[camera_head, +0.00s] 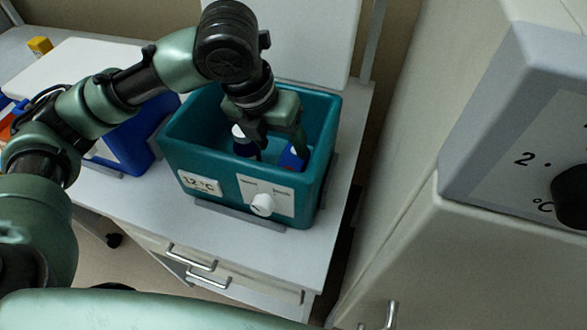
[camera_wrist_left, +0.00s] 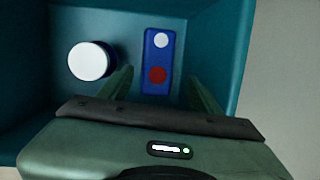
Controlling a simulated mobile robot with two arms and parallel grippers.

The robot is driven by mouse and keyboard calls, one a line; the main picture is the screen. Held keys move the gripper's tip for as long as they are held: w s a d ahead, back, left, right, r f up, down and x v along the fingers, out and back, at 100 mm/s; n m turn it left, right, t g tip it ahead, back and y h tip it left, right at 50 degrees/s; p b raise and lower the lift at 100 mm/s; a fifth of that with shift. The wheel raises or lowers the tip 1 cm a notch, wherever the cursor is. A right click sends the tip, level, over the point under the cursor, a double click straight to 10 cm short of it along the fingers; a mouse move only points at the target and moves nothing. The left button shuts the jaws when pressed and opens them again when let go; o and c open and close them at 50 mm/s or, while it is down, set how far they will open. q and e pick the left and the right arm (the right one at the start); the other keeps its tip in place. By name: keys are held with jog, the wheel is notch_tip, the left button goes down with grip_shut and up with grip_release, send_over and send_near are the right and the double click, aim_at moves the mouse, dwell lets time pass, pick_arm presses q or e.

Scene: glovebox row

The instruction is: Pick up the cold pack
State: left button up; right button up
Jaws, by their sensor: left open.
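A blue pack with a white dot and a red dot, which looks like the cold pack, stands inside a teal open box (camera_head: 185,150). In the wrist view the pack (camera_wrist_left: 158,44) lies between the two finger lines, with a gap on each side. In the head view only part of the pack (camera_head: 291,159) shows beside a finger. My left gripper (camera_head: 274,146) is open and empty, pointing down into the box; its fingers also show in the wrist view (camera_wrist_left: 163,84). Whether the fingertips reach the pack's depth is unclear. My right gripper is out of view.
A white-capped bottle (camera_wrist_left: 88,62) stands left of the pack, close to the left finger. The box has a "12 °C" label and a white knob (camera_head: 262,204). A blue box (camera_head: 128,146) stands to its left. A tall cabinet with a dial (camera_head: 570,195) is at right.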

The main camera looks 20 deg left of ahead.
aim_at(289, 166)
pick_arm(q)
jog(key=shift+x, duration=1.65)
jog(key=x, duration=0.5)
jog(key=shift+s+a+f, duration=0.1)
jog(key=shift+s+a, duration=0.05)
jog(key=shift+a, duration=0.05)
jog(key=c, duration=1.3)
